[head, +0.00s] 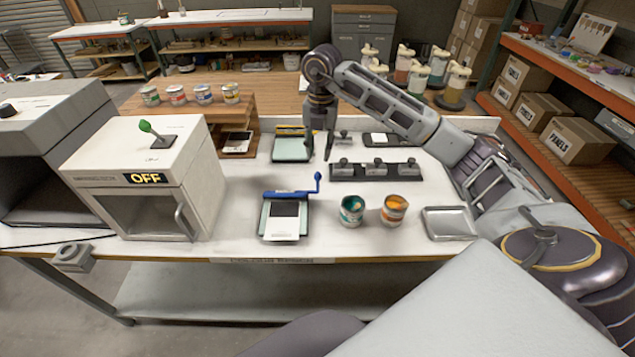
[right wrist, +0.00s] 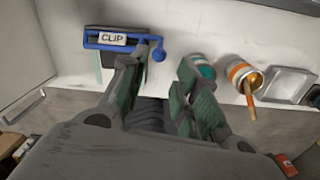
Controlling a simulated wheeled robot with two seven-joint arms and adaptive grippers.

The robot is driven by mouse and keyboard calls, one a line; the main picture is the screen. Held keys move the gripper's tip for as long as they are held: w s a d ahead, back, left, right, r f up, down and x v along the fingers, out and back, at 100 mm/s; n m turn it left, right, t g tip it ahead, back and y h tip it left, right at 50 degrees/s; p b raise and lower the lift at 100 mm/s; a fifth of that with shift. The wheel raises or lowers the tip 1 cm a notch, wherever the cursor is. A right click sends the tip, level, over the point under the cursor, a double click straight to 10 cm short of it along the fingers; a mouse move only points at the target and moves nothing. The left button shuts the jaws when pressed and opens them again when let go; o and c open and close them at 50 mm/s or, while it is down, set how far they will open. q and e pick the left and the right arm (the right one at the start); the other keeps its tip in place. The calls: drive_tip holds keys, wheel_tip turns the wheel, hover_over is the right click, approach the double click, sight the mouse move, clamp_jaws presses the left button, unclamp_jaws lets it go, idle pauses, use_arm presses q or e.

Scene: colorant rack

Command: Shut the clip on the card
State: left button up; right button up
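The blue clip (head: 290,195) lies across the far end of a flat board on the white table, and its knob (head: 318,177) stands raised at the right end. A card (head: 284,226), black at the top and pale below, lies on the board under the clip bar. My left gripper is not in view.
Two open paint cans, teal (head: 351,211) and orange (head: 394,210), stand right of the clip, with a metal tray (head: 449,223) beyond. A white box marked OFF (head: 150,180) stands left. A second board (head: 291,150) and a black rack (head: 375,171) lie behind.

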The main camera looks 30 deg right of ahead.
sight(318, 182)
drive_tip(key=shift+f, duration=1.2)
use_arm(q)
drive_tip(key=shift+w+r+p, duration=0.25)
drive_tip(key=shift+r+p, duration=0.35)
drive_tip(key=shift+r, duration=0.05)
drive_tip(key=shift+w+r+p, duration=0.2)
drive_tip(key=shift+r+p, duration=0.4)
use_arm(e)
drive_tip(key=shift+w+a+f, duration=0.1)
drive_tip(key=shift+a+f, duration=0.05)
drive_tip(key=shift+f, duration=5.45)
clamp_jaws()
